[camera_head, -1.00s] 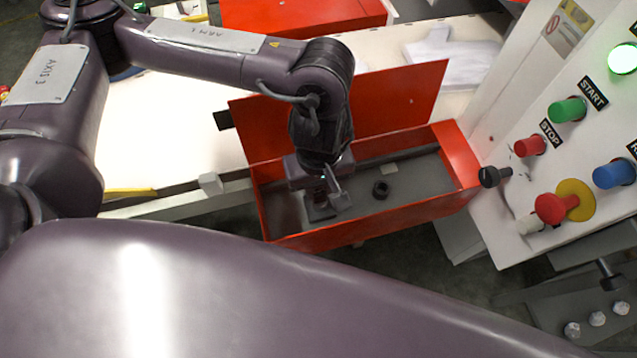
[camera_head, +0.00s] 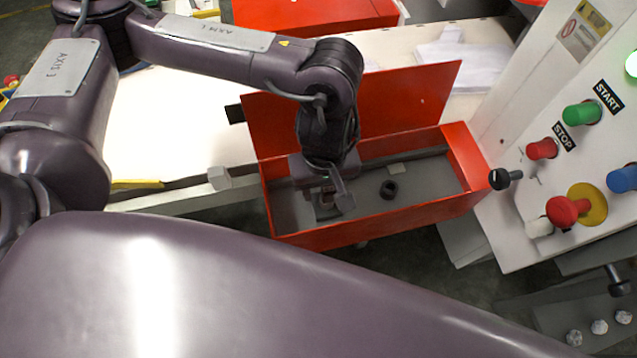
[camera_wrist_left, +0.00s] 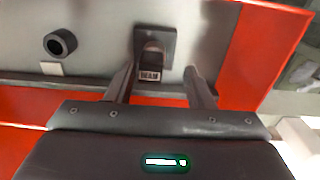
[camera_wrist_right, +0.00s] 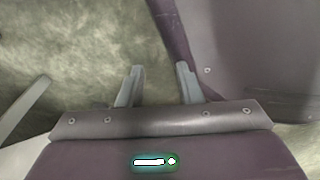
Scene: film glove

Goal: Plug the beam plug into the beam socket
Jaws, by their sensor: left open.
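My left gripper (camera_head: 335,200) is open and points down into the long red box. In the left wrist view its fingers (camera_wrist_left: 160,85) stand apart, on either side of a dark block with a small white label (camera_wrist_left: 150,72). The block is on or in front of a dark square plate (camera_wrist_left: 168,40) on the box's grey floor. This may be the beam plug, but I cannot tell for sure. I see no clear contact with the fingers. My right gripper (camera_wrist_right: 160,82) shows in its wrist view, open and empty. I cannot identify the beam socket.
The red box (camera_head: 375,226) has its lid (camera_head: 405,105) raised behind. A black ring-shaped part (camera_head: 388,189) lies inside, apart from my left gripper. A white panel with buttons and a black knob (camera_head: 500,179) stands close on the right. A pale bench (camera_head: 165,125) lies behind.

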